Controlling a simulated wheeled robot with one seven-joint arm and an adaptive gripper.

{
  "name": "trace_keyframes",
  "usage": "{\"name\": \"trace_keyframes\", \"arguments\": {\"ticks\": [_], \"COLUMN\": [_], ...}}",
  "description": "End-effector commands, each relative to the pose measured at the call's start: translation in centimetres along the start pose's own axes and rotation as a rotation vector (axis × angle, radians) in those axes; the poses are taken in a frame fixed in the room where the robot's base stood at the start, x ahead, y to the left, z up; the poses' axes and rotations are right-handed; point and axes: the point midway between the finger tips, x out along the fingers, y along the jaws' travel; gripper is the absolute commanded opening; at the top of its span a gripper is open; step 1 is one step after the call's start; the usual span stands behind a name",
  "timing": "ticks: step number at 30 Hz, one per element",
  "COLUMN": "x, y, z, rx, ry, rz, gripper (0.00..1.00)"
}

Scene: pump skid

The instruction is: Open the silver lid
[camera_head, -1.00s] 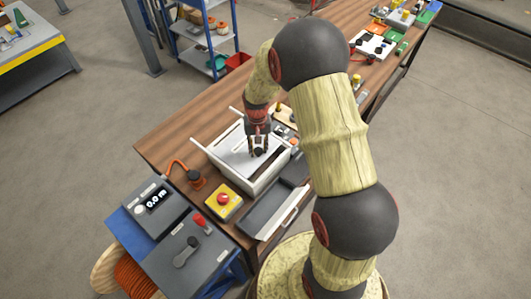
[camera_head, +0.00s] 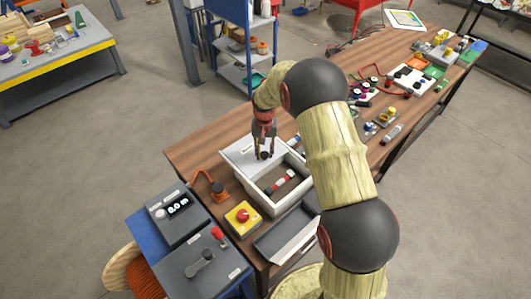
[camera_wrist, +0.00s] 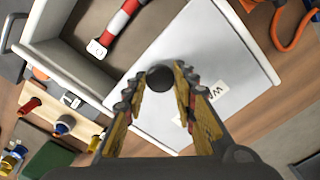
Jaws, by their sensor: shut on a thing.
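The silver lid (camera_head: 236,151) is a flat plate lying partly over a white box (camera_head: 286,211) on the wooden bench. It is slid toward the back left, and the near part of the box is open. A red-and-white cylinder (camera_head: 273,187) lies inside; it also shows in the wrist view (camera_wrist: 120,22). My gripper (camera_head: 264,151) is above the lid, its fingers closed around the lid's black knob (camera_wrist: 159,78). In the wrist view the lid (camera_wrist: 205,48) spans the middle, and my fingers are on both sides of the knob.
A yellow box with a red button (camera_head: 242,215) and an orange-cabled part (camera_head: 218,190) stand close left of the box. A grey tray (camera_head: 285,238) lies in front. Control panels (camera_head: 200,258) are at front left. Small parts crowd the bench to the right.

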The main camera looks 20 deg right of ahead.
Motion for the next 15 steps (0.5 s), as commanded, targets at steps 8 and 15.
{"name": "trace_keyframes", "arguments": {"ticks": [8,15], "x": [0.01,0.01], "y": [0.02,0.03], "z": [0.03,0.03], "rx": [0.000,0.000], "ry": [0.000,0.000], "rz": [0.000,0.000], "gripper": [0.42,0.47]}}
